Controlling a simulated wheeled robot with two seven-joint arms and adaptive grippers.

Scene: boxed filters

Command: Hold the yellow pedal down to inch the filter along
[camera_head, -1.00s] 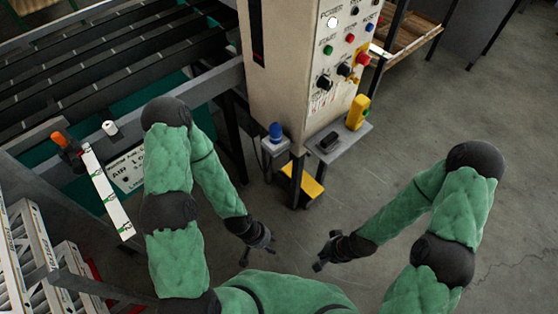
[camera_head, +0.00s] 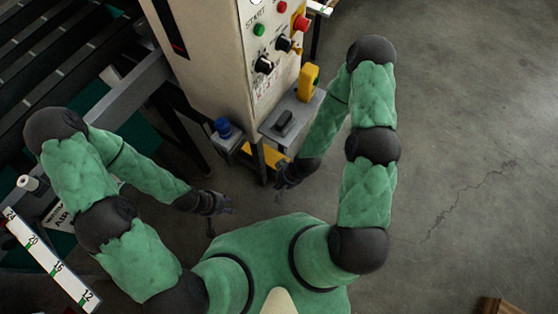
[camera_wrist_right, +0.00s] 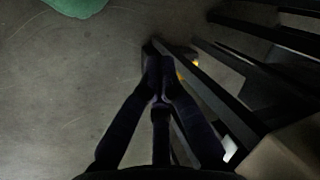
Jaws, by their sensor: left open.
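The yellow pedal (camera_head: 262,155) sits low at the foot of the control cabinet, under the small grey shelf, and is partly hidden by it. Only slivers of yellow (camera_wrist_right: 181,75) show in the right wrist view, beside the fingertips and behind dark bars. My right gripper (camera_head: 279,184) is just in front of the pedal; I cannot tell whether it touches it. In the right wrist view its fingers (camera_wrist_right: 159,62) come together at the tips with nothing seen between them. My left gripper (camera_head: 222,216) is open and empty, left of the pedal over the floor. No filter is recognisable.
The control cabinet (camera_head: 213,62) carries buttons and knobs. Its shelf holds a yellow device (camera_head: 308,82) and a black switch (camera_head: 284,122); a blue knob (camera_head: 223,127) stands to the left. A conveyor (camera_head: 60,70) lies at left.

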